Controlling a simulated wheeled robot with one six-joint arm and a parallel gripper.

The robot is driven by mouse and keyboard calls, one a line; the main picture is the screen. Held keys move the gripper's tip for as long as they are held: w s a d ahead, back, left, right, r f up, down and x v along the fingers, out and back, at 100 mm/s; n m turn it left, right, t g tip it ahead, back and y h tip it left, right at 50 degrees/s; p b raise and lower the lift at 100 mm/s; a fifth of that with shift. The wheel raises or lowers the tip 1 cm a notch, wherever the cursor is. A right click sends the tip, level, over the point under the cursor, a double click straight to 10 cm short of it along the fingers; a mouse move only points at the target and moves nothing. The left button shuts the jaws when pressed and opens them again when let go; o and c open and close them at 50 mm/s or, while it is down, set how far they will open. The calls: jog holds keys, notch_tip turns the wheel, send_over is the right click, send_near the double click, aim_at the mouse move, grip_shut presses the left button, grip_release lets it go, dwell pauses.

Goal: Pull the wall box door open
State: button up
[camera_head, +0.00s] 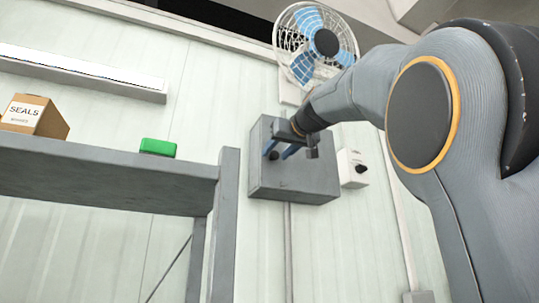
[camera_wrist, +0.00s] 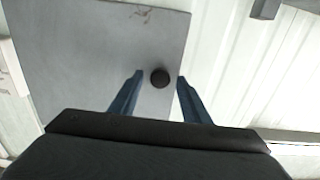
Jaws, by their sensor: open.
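The grey wall box (camera_head: 318,180) is fixed to the pale panelled wall, and its door looks shut. Its flat grey door (camera_wrist: 75,60) fills the left half of the wrist view. A round black knob (camera_wrist: 160,78) sits near the door's edge, and it also shows in the head view (camera_head: 274,155). My gripper (camera_head: 277,152) is in front of the box, at its left side. In the wrist view the two blue fingers of my gripper (camera_wrist: 157,80) are apart, one on each side of the knob, with visible gaps. I cannot tell the depth between fingertips and knob.
A white switch box (camera_head: 352,168) is right of the wall box. A wall fan (camera_head: 320,45) hangs above. At left, a grey shelf (camera_head: 110,178) carries a green block (camera_head: 158,147) and a SEALS carton (camera_head: 36,116); its upright (camera_head: 224,225) stands close to the wall box.

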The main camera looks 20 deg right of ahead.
jog(key=shift+w, duration=0.25)
grip_shut()
jog(key=shift+s+d, duration=0.1)
jog(key=shift+s, duration=0.05)
